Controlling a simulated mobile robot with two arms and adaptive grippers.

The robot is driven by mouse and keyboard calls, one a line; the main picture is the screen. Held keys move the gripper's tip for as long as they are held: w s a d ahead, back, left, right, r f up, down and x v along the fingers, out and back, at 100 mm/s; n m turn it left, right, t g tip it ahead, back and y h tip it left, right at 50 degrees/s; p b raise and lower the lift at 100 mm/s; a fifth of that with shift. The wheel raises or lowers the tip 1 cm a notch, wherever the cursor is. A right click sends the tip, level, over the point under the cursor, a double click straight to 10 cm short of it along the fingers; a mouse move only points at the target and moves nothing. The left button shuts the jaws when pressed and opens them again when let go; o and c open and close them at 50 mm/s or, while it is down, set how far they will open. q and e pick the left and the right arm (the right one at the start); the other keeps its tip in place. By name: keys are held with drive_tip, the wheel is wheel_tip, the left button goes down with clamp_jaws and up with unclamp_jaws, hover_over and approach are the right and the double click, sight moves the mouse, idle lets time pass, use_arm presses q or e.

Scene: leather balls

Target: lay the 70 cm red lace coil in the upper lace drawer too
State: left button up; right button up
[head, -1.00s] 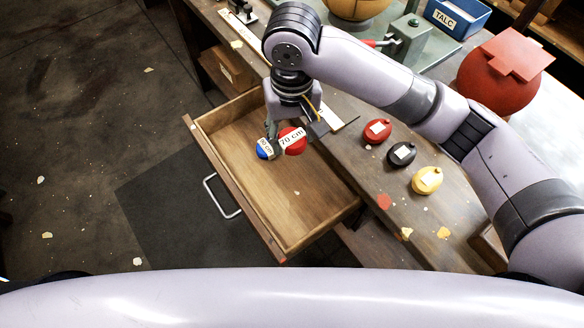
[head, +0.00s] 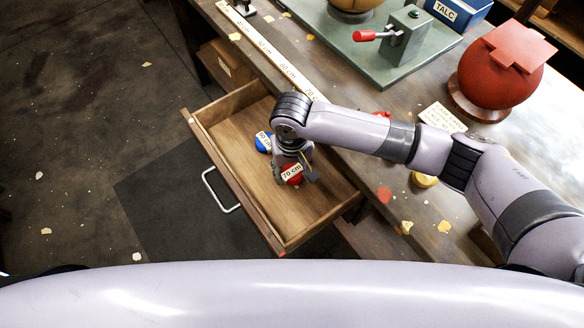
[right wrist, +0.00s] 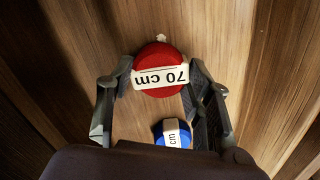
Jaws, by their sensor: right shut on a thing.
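The red lace coil (head: 292,177), with a white "70 cm" label, is inside the open wooden drawer (head: 247,163), low over its floor; I cannot tell whether it touches. My right gripper (head: 294,164) reaches down into the drawer and is shut on the red coil. In the right wrist view the red coil (right wrist: 160,52) sits between the two fingers. A blue coil (head: 264,143) with a white label lies beside it in the drawer, apart from it in the head view; it also shows in the right wrist view (right wrist: 158,133). My left gripper is not in view.
On the bench, a yellow coil (head: 424,180) shows partly behind my right arm. A red ball on a stand (head: 497,80), a green metal plate with a clamp (head: 385,65) and a blue TALC box (head: 460,14) stand further back. The drawer's near right part is clear.

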sight(292, 172)
drive_tip(key=shift+f, duration=0.15)
drive_tip(key=o, duration=1.1)
drive_tip(key=shift+f, duration=0.1)
drive_tip(key=shift+o, duration=0.2)
wheel_tip(292, 172, up, 12)
drive_tip(key=shift+r, duration=0.2)
